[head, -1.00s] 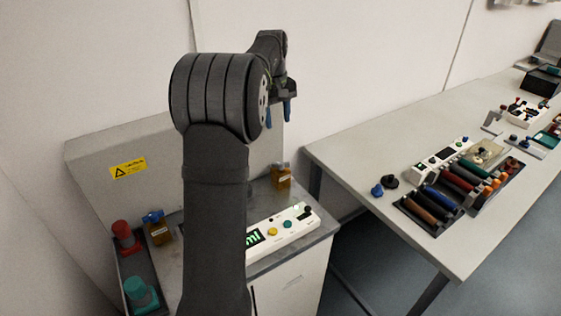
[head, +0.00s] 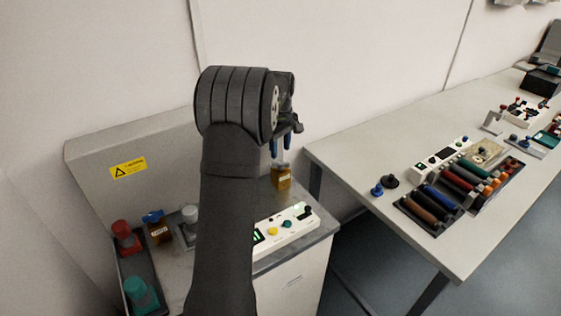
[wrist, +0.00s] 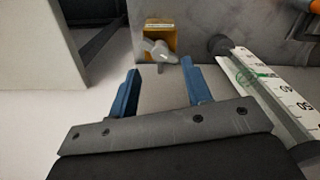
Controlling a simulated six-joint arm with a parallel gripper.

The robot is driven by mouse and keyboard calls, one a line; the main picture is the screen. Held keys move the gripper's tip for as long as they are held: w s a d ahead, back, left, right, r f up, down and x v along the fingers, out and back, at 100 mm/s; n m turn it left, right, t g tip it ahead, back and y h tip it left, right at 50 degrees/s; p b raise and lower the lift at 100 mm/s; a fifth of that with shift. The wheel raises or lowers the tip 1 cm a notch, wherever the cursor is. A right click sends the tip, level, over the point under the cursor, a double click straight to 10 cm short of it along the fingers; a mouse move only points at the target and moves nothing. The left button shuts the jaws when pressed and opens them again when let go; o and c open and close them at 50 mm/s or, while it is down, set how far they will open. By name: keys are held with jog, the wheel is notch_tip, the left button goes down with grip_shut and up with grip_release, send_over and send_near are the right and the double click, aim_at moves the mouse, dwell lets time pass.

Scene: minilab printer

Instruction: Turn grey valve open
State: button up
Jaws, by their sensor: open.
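The grey valve (wrist: 158,50) shows in the wrist view as a pale grey handle on a yellow-brown block. In the head view its block (head: 281,178) stands at the back right of the grey bench, with the handle on top partly hidden by my fingers. My gripper (wrist: 159,72) is open and empty, its two blue fingers spread to either side of the handle in the picture. In the head view my gripper (head: 287,148) hangs just above the block. I cannot tell whether either finger touches the handle.
A white control box (head: 288,232) with a display and knobs lies along the bench front. A second block with a blue valve (head: 154,217) stands at left, by a red-topped item (head: 124,235) and a teal-topped item (head: 140,292). A separate table (head: 360,150) stands right.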

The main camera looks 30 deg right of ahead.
aim_at(281, 162)
notch_tip(281, 162, down, 6)
jog(key=shift+r, duration=0.1)
grip_shut()
dwell(0.4)
jog(key=shift+m, duration=0.4)
jog(key=m, duration=1.1)
jog(key=c, duration=1)
grip_release()
